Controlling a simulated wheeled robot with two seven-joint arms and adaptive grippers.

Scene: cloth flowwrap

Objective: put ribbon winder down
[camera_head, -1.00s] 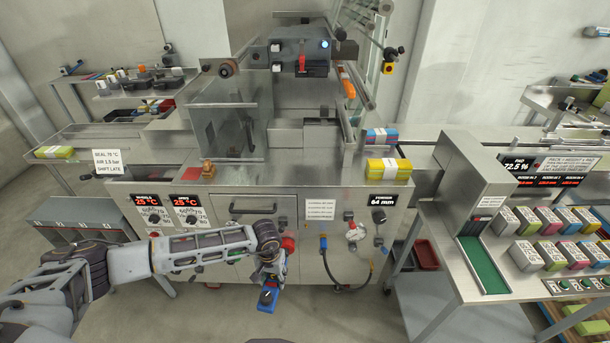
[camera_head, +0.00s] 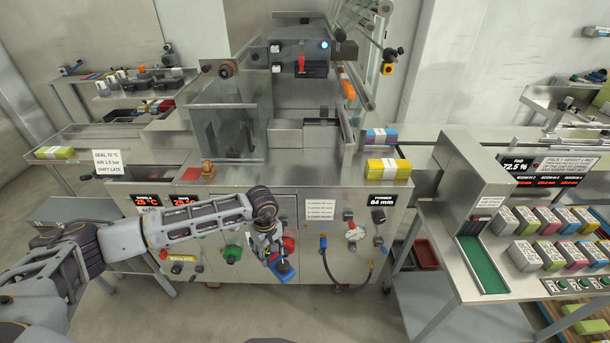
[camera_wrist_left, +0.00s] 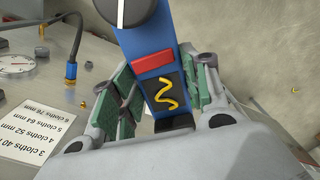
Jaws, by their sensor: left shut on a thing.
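The ribbon winder is most likely the blue tool with a dark round knob. In the head view the blue tool (camera_head: 284,270) hangs below my left gripper (camera_head: 272,248), in front of the machine's front panel. In the left wrist view the blue tool (camera_wrist_left: 158,60) shows a red block and a yellow squiggle on a black patch. It sits between the green-padded fingers of my left gripper (camera_wrist_left: 160,95), which is shut on it. My right gripper is not in view.
A hose (camera_head: 328,265) hangs from the front panel at right. A steel table with several packs (camera_head: 530,255) stands at right. The floor in front is clear.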

